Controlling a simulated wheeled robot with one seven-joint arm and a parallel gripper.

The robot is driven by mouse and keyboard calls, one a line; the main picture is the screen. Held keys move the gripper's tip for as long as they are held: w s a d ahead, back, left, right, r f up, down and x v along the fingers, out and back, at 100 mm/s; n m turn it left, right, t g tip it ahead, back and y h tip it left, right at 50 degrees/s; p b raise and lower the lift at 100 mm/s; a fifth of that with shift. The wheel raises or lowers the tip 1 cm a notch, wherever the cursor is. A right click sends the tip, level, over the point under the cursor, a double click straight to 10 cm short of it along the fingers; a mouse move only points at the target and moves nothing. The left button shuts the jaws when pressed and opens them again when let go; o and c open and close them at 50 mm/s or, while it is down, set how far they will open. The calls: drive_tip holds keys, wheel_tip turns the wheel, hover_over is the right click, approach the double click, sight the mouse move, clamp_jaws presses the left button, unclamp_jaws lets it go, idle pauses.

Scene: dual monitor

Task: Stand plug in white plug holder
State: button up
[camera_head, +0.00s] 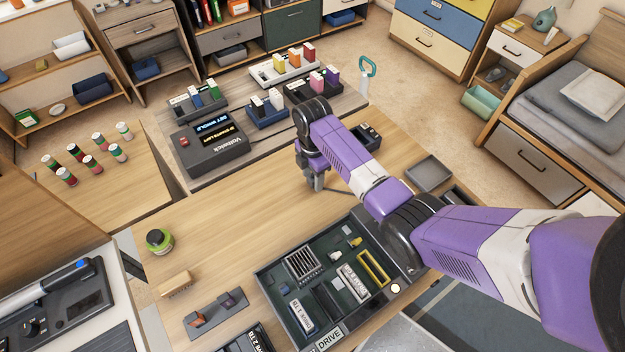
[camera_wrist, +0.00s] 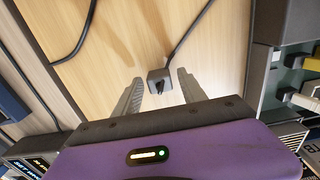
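A small dark grey plug (camera_wrist: 159,76) with a black cable lies on the wooden table in the wrist view. My gripper (camera_wrist: 160,84) is open, its two fingers on either side of the plug with a gap at each side. In the head view my gripper (camera_head: 318,182) is low over the table, and my arm hides most of the plug. A white rack (camera_head: 262,74) at the back of the table looks like the white plug holder. It holds upright yellow, orange and red pieces.
Dark racks with coloured pieces (camera_head: 267,117) and a black Voltwitch box (camera_head: 212,146) stand behind my gripper. A dark green parts tray (camera_head: 275,275) lies in front. The table's left middle is clear.

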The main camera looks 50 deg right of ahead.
clamp_jaws()
drive_tip(key=shift+r, duration=0.1)
